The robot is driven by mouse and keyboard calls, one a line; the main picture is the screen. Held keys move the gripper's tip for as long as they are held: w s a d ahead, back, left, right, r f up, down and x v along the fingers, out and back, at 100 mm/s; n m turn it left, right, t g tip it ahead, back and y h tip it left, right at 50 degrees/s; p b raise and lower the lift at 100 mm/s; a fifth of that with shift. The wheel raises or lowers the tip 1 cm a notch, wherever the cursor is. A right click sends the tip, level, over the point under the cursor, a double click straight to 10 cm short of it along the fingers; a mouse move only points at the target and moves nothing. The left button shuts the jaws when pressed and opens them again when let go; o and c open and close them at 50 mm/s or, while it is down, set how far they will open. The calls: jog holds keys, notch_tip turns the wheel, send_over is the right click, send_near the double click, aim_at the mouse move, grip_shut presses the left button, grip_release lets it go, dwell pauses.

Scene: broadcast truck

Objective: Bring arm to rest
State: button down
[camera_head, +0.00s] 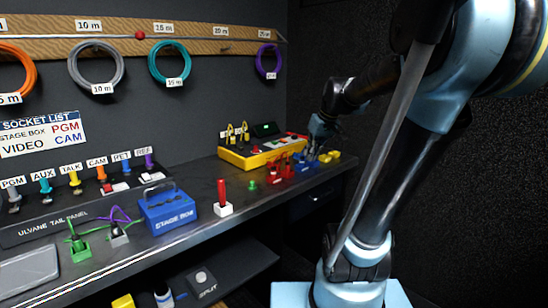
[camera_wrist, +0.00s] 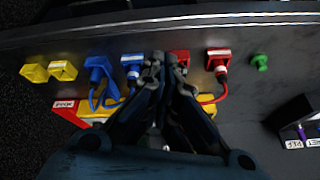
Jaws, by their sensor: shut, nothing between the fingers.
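My arm reaches across the right of the head view to the far end of the dark bench (camera_head: 205,195). My gripper (camera_head: 312,154) points down there, above or among small red, blue and yellow connectors; the exact gap to them is hard to tell. In the wrist view my gripper's fingertips (camera_wrist: 166,60) are together with nothing between them. They lie between a blue connector (camera_wrist: 132,62) and a red connector (camera_wrist: 180,57), which is partly hidden behind a finger. Contact with either is unclear.
A yellow box (camera_head: 240,158) stands behind the connectors. A red-handled white piece (camera_head: 222,209), a blue stage box (camera_head: 168,212) and the tail panel (camera_head: 40,238) stand further left. Coloured cable coils, such as a teal one (camera_head: 169,61), hang on the wall. A green piece (camera_wrist: 260,62) stands alone.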

jog(key=s+d+f+m+g+h, duration=0.1)
jog(key=s+d+f+m, duration=0.1)
jog(key=s+f, duration=0.6)
jog(key=s+d+f+m+h, duration=0.2)
jog(key=s+f, duration=0.6)
jog(key=s, duration=0.5)
jog(key=shift+s+d+g, duration=0.15)
jog(key=shift+d+g, duration=0.25)
jog(key=shift+d, duration=0.4)
